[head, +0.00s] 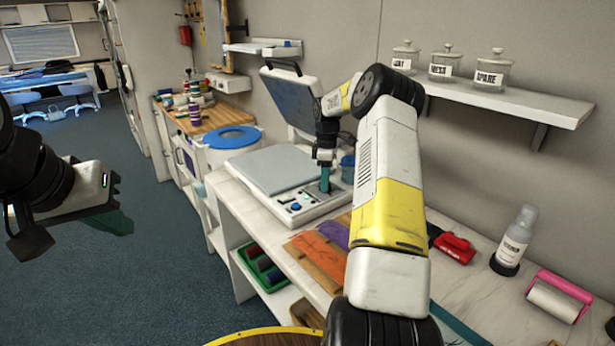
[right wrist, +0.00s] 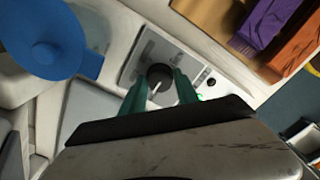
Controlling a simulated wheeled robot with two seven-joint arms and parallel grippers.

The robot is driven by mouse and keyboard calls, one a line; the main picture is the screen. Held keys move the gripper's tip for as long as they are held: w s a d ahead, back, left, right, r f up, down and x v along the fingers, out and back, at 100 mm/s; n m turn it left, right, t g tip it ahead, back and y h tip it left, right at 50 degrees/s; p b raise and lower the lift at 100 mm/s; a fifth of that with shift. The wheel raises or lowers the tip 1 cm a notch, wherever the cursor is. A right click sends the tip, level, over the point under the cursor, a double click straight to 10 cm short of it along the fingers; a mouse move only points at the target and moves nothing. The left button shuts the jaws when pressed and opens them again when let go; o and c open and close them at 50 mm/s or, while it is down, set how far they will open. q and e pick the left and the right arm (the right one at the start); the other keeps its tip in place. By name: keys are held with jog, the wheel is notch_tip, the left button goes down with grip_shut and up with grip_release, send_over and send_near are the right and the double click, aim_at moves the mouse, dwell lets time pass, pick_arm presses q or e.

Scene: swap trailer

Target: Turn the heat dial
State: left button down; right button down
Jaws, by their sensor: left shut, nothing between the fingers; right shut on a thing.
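The heat press (head: 272,168) stands on the white counter with its lid raised. Its control panel (head: 290,211) is at the front right corner. In the right wrist view the dial (right wrist: 160,73) is a round black knob with a white pointer line. My right gripper (head: 325,184) points down at the panel; in the right wrist view its teal fingers (right wrist: 160,84) are on either side of the dial, shut on it. In the head view the fingers hide the dial. My left gripper (head: 118,222) is shut and empty over the floor at the left.
Orange and purple folded cloths (head: 320,256) lie just right of the press. A red tool (head: 455,247), a bottle (head: 514,238) and a pink-handled roller (head: 558,296) are further right. A blue-lidded bin (head: 232,137) stands behind left. A shelf with jars (head: 510,97) hangs above.

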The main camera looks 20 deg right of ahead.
jog(key=shift+m, duration=0.4)
jog(key=m, duration=0.4)
jog(key=shift+r+m, duration=0.1)
jog(key=shift+m, duration=0.2)
jog(key=m, duration=1.2)
jog(key=shift+m, duration=0.4)
jog(key=m, duration=0.5)
jog(key=shift+m, duration=0.4)
jog(key=c, duration=0.9)
grip_release()
